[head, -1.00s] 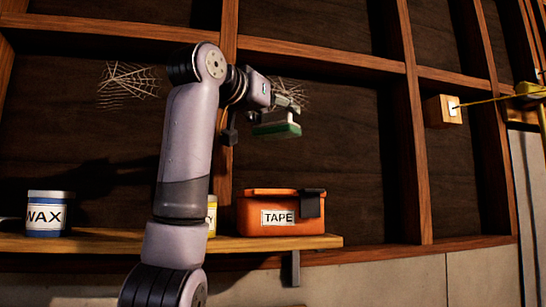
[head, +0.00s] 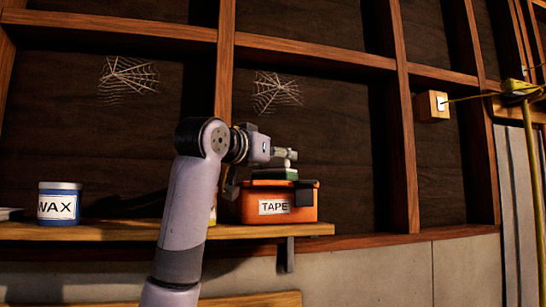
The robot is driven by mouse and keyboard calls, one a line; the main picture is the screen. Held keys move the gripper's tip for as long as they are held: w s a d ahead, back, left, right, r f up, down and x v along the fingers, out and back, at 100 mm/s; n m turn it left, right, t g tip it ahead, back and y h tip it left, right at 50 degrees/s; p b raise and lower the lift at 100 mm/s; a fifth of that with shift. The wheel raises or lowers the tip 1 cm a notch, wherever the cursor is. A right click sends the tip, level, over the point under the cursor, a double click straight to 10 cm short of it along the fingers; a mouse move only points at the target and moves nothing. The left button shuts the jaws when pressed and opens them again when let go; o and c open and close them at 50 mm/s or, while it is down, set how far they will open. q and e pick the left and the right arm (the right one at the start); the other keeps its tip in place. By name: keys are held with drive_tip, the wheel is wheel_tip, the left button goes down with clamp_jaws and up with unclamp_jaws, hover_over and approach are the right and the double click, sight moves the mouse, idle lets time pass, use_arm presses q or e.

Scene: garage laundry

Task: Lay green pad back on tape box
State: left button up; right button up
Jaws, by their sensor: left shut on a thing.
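The orange tape box (head: 277,206) with a white TAPE label stands on the wooden shelf. The green pad (head: 275,174) is right at the top of the box, over its lid; I cannot tell whether it rests on the lid or hangs just above it. My left gripper (head: 284,156) is shut on the pad's grey upper part, above the box. The fingers are small and partly hidden. My right gripper is not in view.
A blue and white wax tin (head: 59,204) stands on the left of the shelf (head: 110,230). A yellowish container is mostly hidden behind my left arm. Cobwebs (head: 276,92) hang on the back wall. A wooden block (head: 431,106) with a yellow cord is at the right.

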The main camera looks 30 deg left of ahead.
use_arm(q)
drive_tip(key=shift+w+f, duration=0.15)
drive_tip(key=shift+f, duration=0.05)
drive_tip(key=o, duration=0.8)
drive_tip(key=shift+w, duration=0.15)
drive_tip(key=shift+c, duration=0.2)
drive_tip(key=shift+o, duration=1.9)
drive_tip(key=shift+r, duration=0.25)
drive_tip(key=s+b, duration=0.1)
drive_tip(key=s, duration=0.1)
drive_tip(key=s+b, duration=0.2)
drive_tip(key=shift+d+f, duration=0.15)
drive_tip(key=shift+f, duration=0.25)
drive_tip(key=s+b, duration=0.4)
drive_tip(key=s, duration=0.4)
drive_tip(key=shift+s+d+r, duration=0.15)
drive_tip(key=shift+d+r, duration=0.15)
drive_tip(key=shift+d, duration=0.05)
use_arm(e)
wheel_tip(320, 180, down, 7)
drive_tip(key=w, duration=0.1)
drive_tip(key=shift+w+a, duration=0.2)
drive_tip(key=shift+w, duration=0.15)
